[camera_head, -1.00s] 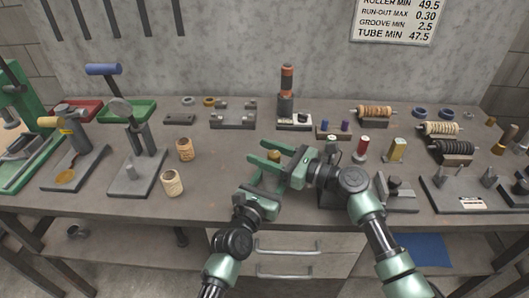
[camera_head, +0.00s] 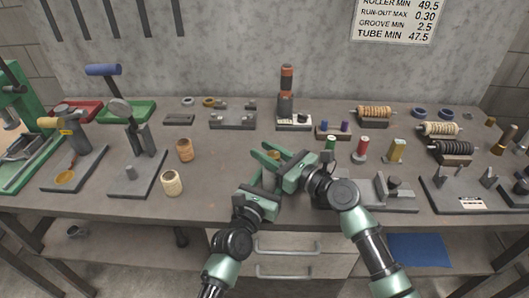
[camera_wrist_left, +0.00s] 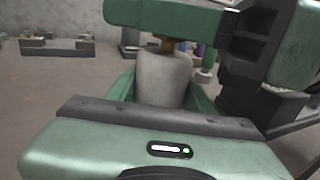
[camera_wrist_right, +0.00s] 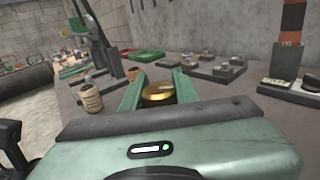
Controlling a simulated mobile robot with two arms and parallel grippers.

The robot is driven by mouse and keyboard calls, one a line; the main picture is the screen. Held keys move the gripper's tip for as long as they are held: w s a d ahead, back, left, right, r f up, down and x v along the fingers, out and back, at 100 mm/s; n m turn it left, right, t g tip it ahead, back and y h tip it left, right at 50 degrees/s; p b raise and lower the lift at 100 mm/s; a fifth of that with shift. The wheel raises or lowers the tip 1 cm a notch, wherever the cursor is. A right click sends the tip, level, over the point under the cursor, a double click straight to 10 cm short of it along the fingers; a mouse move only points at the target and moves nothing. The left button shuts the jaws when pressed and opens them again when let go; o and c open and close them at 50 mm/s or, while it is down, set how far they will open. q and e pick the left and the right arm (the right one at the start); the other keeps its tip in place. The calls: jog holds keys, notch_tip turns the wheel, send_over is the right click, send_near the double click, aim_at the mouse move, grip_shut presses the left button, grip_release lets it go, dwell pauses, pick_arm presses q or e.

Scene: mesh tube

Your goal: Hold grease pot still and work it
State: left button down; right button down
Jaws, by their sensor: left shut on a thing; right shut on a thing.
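The grease pot shows in the left wrist view as a grey cylindrical body (camera_wrist_left: 163,82) with a narrower brass part (camera_wrist_left: 166,44) on top. My left gripper (camera_wrist_left: 163,95) is shut around the grey body, low down. My right gripper (camera_wrist_right: 158,90) is shut around the brass top (camera_wrist_right: 158,96), just above my left one. The pot appears upright. In the head view my left gripper (camera_head: 267,182) and right gripper (camera_head: 272,157) are close together at the bench's front middle, and they hide most of the pot.
Two tan rollers (camera_head: 172,183) stand left of my grippers, near a grey stand with a round head (camera_head: 137,165). A black-and-orange column (camera_head: 286,92) stands behind.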

jog(key=m+t+h, duration=0.3)
jog(key=shift+w+d, duration=0.1)
jog(key=shift+w, duration=0.05)
jog(key=shift+w+d+m+t+h, duration=0.15)
jog(key=shift+m+t+h, duration=0.2)
jog(key=shift+h, duration=0.25)
jog(key=c, duration=1.1)
grip_release()
jog(key=shift+d, duration=0.1)
jog(key=shift+o, duration=0.2)
jog(key=v, duration=1.2)
